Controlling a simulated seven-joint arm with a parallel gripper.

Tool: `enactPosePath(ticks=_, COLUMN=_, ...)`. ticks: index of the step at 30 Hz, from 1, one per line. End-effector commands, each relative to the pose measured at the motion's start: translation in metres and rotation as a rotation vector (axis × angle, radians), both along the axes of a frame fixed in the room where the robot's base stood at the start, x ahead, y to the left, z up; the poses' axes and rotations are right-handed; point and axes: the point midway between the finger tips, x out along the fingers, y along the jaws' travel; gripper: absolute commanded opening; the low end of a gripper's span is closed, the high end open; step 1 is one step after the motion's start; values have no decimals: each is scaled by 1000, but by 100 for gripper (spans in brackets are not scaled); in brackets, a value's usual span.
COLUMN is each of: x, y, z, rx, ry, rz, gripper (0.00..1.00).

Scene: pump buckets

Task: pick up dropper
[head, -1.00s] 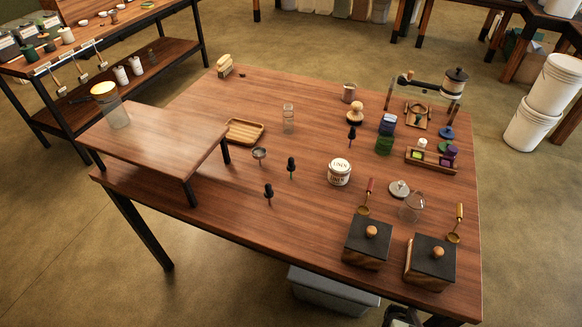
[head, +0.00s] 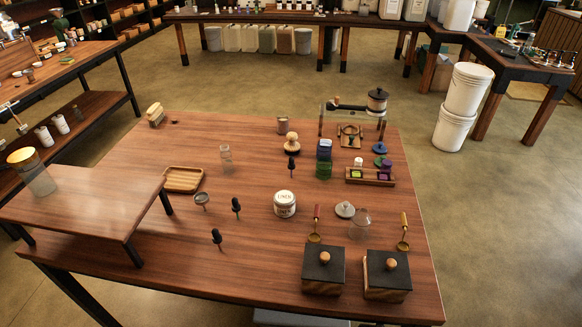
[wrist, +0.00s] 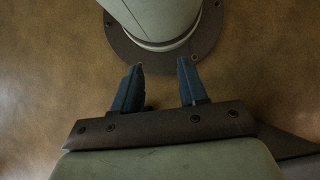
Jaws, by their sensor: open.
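Three small black bulb-topped pieces that look like droppers stand apart on the wooden table: one near the front left (head: 217,238), one just behind it (head: 236,206), and one farther back (head: 292,167). Their lower tips are too small to make out. My gripper (wrist: 160,64) shows only in the wrist view. Its two dark blue fingers are apart with nothing between them, above brown floor beside what looks like my own base. No dropper shows in the wrist view, and the gripper is away from the tabletop.
Around the pieces are a white labelled tin (head: 285,204), a small strainer (head: 201,200), a wooden tray (head: 184,179) and a clear glass bottle (head: 226,158). A raised wooden stand (head: 85,200) is at left. Two black-lidded boxes (head: 323,270) (head: 387,276) stand at front right.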

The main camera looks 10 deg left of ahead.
Motion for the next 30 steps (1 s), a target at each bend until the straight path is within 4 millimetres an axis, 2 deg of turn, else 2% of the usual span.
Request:
enactPosePath(ticks=4, x=0, y=0, z=0, rx=0, ry=0, rz=0, gripper=43)
enactPosePath(ticks=7, x=0, y=0, z=0, rx=0, ry=0, rz=0, gripper=51)
enactPosePath(ticks=17, x=3, y=2, z=-4, rx=0, ry=2, rz=28, gripper=51)
enactPosePath(ticks=23, x=17, y=13, z=-23, rx=-4, ry=18, rz=193, gripper=51)
enactPosePath(ticks=30, x=39, y=35, z=-49, rx=-15, ry=47, rz=474, gripper=51)
